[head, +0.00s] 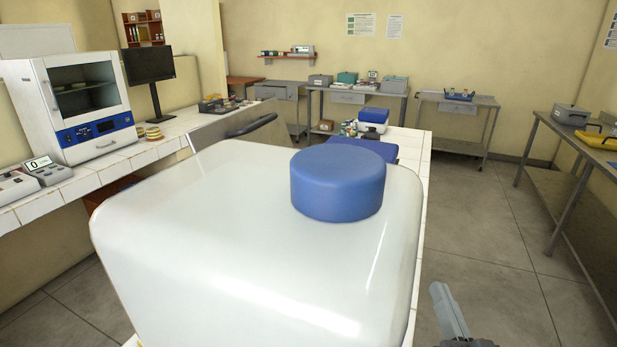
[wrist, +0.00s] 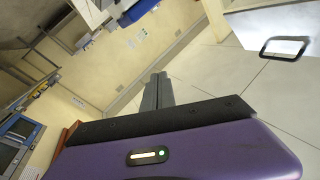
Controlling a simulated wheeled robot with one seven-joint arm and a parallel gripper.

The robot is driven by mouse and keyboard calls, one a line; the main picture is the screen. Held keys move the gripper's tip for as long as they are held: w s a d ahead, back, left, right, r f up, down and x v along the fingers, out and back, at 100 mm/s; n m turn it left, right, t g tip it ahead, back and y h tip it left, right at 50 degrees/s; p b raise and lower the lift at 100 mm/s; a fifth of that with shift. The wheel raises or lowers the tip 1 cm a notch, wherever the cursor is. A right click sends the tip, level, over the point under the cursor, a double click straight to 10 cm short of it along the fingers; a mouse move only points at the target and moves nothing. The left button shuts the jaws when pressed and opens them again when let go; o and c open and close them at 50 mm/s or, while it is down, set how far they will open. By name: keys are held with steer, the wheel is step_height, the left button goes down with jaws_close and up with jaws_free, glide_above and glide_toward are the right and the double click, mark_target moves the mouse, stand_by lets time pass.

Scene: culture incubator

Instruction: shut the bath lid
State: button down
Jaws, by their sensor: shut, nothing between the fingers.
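The bath lid (head: 212,132) is a grey metal panel standing raised and tilted behind the white counter's near part in the head view. A black handle (head: 252,125) runs along its upper edge. In the wrist view a pale panel with a black loop handle (wrist: 284,48) shows at upper right; it looks like the same lid. The bath body is hidden by a large white rounded part with a blue cap, which looks like my own arm. My gripper (head: 449,310) is low at the right in the head view, over the floor, well apart from the lid. Its fingers (wrist: 158,91) are shut and empty.
A tiled counter (head: 412,150) runs behind my arm, with a blue-and-white box (head: 374,118) on it. A white incubator (head: 85,105) and a monitor (head: 149,66) stand on the left bench. A steel table (head: 575,140) stands at right. The floor between is clear.

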steer(key=w+a+r+n+y, duration=0.2)
steer(key=w+a+r+y, duration=0.15)
steer(key=w+r, duration=0.5)
steer(key=w+a+r+n+g+y+b, duration=0.1)
steer(key=w+a+r+n+g+y, duration=0.15)
steer(key=a+r+n+y, duration=0.3)
steer(key=w+a+r+n+g+y+b, duration=0.1)
steer(key=w+a+r+n+g+y, duration=0.2)
steer(key=r+y, duration=0.4)
steer(key=s+a+r+n+g+y, duration=0.2)
steer(key=s+a+r+n+g, duration=0.1)
steer(key=s+r+n+g, duration=0.25)
steer(key=w+a+p, duration=0.2)
steer(key=a, duration=0.4)
steer(key=w+a+f+n+g+p, duration=0.1)
steer(key=w+a+p, duration=0.1)
steer(key=a, duration=0.4)
steer(key=shift+w+a+n+g+p, duration=0.2)
steer(key=shift+w+n+g+p, duration=0.1)
steer(key=shift+p, duration=0.4)
steer(key=shift+a, duration=0.1)
